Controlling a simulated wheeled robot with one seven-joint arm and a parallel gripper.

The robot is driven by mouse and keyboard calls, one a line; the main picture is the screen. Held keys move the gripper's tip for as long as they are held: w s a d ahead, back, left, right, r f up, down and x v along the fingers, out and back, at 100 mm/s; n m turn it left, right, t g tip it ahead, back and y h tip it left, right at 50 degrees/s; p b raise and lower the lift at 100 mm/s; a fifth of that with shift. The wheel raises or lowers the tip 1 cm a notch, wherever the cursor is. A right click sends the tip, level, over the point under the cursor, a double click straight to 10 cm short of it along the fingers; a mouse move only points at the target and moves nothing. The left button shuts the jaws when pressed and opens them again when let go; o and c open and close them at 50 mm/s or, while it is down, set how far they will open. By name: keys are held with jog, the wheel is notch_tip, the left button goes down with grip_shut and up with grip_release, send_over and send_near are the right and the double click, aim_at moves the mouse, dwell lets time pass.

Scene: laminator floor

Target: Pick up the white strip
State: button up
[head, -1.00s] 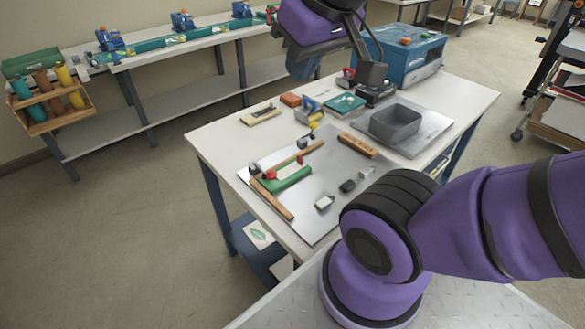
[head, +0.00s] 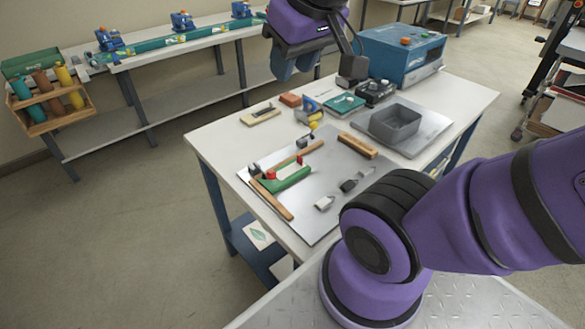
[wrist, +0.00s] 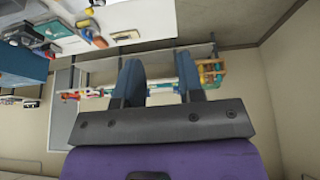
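A small whitish piece (head: 325,203) lies flat on the grey metal plate (head: 325,225) on the white table, near its front; I cannot tell if it is the white strip. A small dark piece (head: 348,185) and a pale piece (head: 367,172) lie up and to the right of it. My gripper shows in the wrist view (wrist: 159,65), its two blue fingers apart with nothing between them. In the head view, my purple arm end hangs at the top, high above the table's back edge and well away from the plate.
On the plate are a green block (head: 288,180) and wooden bars (head: 357,145). A grey bin (head: 395,124) stands on the right, a blue machine (head: 403,55) at the back. A cream board (head: 261,115) lies at the left. A long bench (head: 165,45) stands behind.

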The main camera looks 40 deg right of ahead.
jog(key=w+d+f+g, duration=0.2)
jog(key=w+d+f, duration=0.25)
jog(key=w, duration=0.35)
jog(key=g, duration=0.3)
send_over(295, 162)
notch_tip(295, 162, down, 30)
jog(key=shift+s+d+f, duration=0.15)
jog(key=shift+f, duration=1.2)
jog(key=shift+s+d+f, duration=0.1)
jog(key=shift+f, duration=1.2)
jog(key=shift+c, duration=0.2)
grip_shut()
